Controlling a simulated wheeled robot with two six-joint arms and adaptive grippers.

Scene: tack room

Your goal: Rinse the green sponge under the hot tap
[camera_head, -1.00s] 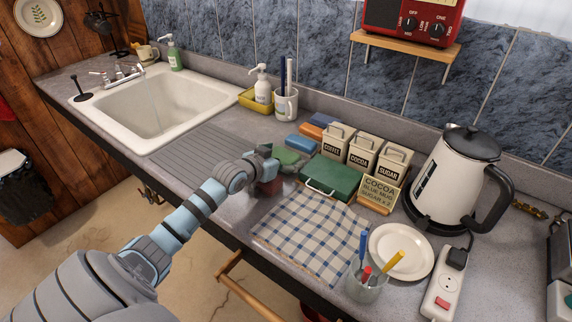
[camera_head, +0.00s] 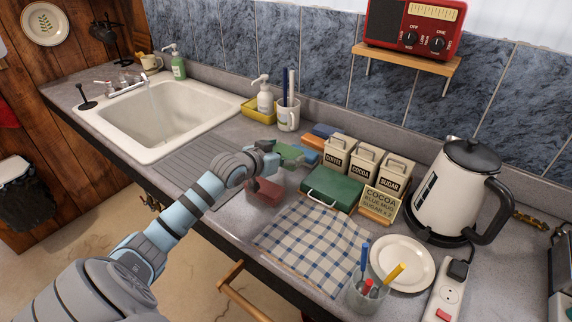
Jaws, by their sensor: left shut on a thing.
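The green sponge (camera_head: 294,153) is in the jaws of my left gripper (camera_head: 275,153), just right of the ribbed drainboard. It appears slightly raised off the counter, and the fingers hide its left end. The tap (camera_head: 128,83) stands at the back left of the white sink (camera_head: 165,118), far to the left of my gripper. Its handles are small, and I cannot tell which is hot. My right gripper is out of view.
A red block (camera_head: 263,190) lies below my gripper. Orange (camera_head: 312,142) and blue (camera_head: 325,131) sponges lie behind the green one. The drainboard (camera_head: 195,158) is clear.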

